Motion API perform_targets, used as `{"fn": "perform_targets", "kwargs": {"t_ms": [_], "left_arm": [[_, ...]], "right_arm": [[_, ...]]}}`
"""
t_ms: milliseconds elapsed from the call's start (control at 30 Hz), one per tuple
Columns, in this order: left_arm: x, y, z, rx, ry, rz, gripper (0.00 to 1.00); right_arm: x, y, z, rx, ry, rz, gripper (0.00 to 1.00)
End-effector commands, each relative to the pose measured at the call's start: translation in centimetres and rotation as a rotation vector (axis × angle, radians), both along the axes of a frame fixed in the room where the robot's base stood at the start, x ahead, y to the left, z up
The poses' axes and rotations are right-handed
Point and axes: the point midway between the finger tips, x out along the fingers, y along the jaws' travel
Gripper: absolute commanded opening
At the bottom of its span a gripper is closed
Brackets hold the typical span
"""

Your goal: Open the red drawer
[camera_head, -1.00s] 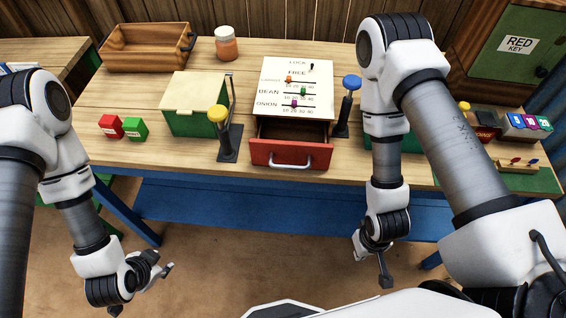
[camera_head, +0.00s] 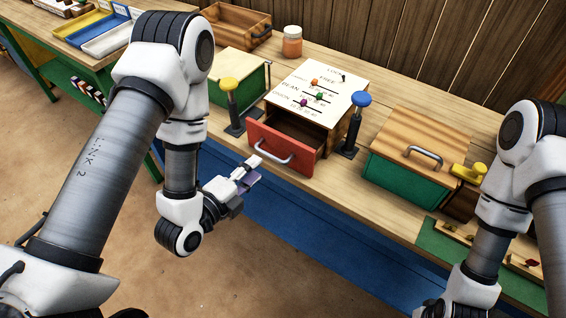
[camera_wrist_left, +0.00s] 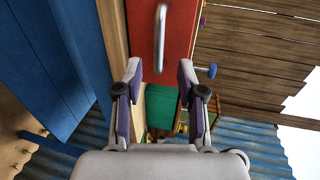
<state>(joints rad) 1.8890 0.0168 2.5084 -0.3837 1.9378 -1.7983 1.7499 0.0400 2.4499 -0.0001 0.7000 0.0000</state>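The red drawer (camera_head: 281,148) stands partly open at the front of a wooden box with a white labelled top (camera_head: 322,88). Its metal handle (camera_head: 272,151) is on the front face. My left gripper (camera_head: 247,171) is just in front of and to the left of the drawer, apart from the handle. In the left wrist view, the left gripper (camera_wrist_left: 160,82) has its fingers spread with nothing between them. The handle (camera_wrist_left: 160,38) shows beyond the fingertips on the red front (camera_wrist_left: 180,30). My right arm enters at the right, but its gripper is out of the picture.
A yellow-knobbed post (camera_head: 231,98) and a blue-knobbed post (camera_head: 355,122) flank the drawer box. A green box with a wooden lid (camera_head: 402,182) stands to the right, another green box (camera_head: 236,88) to the left. Open floor lies in front of the bench.

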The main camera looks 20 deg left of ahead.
Motion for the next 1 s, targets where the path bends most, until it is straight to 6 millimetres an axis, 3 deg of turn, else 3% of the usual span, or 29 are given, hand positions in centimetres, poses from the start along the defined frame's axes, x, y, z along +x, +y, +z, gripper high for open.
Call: {"fn": "perform_targets", "kwargs": {"t_ms": [367, 400, 467, 800, 900, 1000], "left_arm": [[4.7, -1.7, -1.9, 0.001, -0.006, -0.002, 0.39], [5.3, -1.9, -1.1, 0.002, -0.002, -0.001, 0.39], [6.1, -2.2, -1.2, 0.0, -0.001, 0.001, 0.39], [6.9, -2.5, -1.6, -0.001, 0.002, 0.002, 0.39], [6.9, -2.5, -1.6, -0.001, 0.002, 0.002, 0.04], [6.9, -2.5, -1.6, -0.001, 0.002, 0.002, 0.0]], "right_arm": [[0.0, 0.0, -7.4, 0.0, 0.001, 0.0, 0.0], [-0.1, 0.0, -6.1, 0.0, 0.002, 0.0, 0.0], [0.0, 0.0, -5.6, 0.0, 0.0, 0.0, 0.0], [0.0, 0.0, -5.6, 0.0, 0.0, 0.0, 0.0], [0.0, 0.0, -5.6, 0.0, 0.0, 0.0, 0.0], [0.0, 0.0, -5.6, 0.0, 0.0, 0.0, 0.0]]}}
